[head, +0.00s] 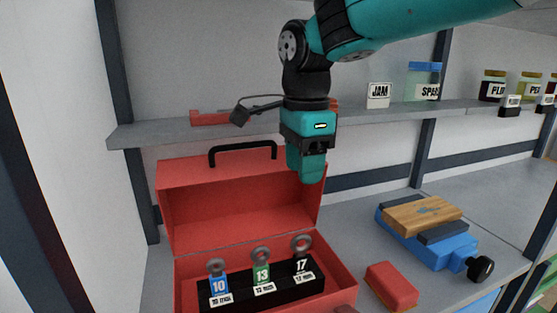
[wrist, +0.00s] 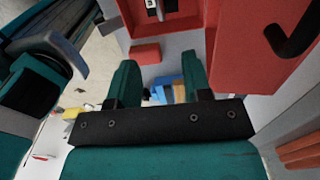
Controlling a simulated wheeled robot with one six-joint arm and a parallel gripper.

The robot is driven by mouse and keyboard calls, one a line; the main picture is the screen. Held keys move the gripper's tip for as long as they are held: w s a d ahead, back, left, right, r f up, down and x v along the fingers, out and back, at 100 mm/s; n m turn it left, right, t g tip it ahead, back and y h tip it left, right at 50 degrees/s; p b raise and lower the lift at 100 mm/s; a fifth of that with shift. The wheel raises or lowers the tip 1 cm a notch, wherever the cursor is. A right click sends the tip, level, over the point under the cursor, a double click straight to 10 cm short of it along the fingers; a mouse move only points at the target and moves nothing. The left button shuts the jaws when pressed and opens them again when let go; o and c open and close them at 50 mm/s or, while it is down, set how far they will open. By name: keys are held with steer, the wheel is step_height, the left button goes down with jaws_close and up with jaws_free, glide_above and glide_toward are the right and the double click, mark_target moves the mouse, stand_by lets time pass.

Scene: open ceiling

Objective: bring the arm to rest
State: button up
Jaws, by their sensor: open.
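My gripper (head: 307,178) hangs from my teal and black arm, fingers down, in front of the open lid of a red toolbox (head: 240,242). In the wrist view its two teal fingers (wrist: 155,85) stand apart with nothing between them. The toolbox also shows in the wrist view (wrist: 225,60), past the fingers. In the head view the box holds a black rack (head: 232,297) with tagged wrenches 10 (head: 218,284), 13 (head: 262,272) and 17 (head: 301,263) standing in it.
A red block (head: 391,287) lies on the bench right of the box. A blue vise (head: 440,249) with a wooden piece (head: 421,215) stands farther right. The shelf (head: 165,133) behind carries a JAM label (head: 379,95), a SPARE-like labelled jar (head: 422,83) and several small jars.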

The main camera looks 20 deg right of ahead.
steer(key=s+a+f+n+y, duration=0.2)
steer(key=s+f+n, duration=0.1)
steer(key=s+n, duration=0.6)
steer(key=s+a+f+n+y, duration=0.2)
steer(key=s+n, duration=0.7)
steer(key=n, duration=0.7)
steer(key=shift+s+a+f+p, duration=0.3)
steer(key=shift+f+p, duration=0.15)
steer(key=shift+f, duration=0.35)
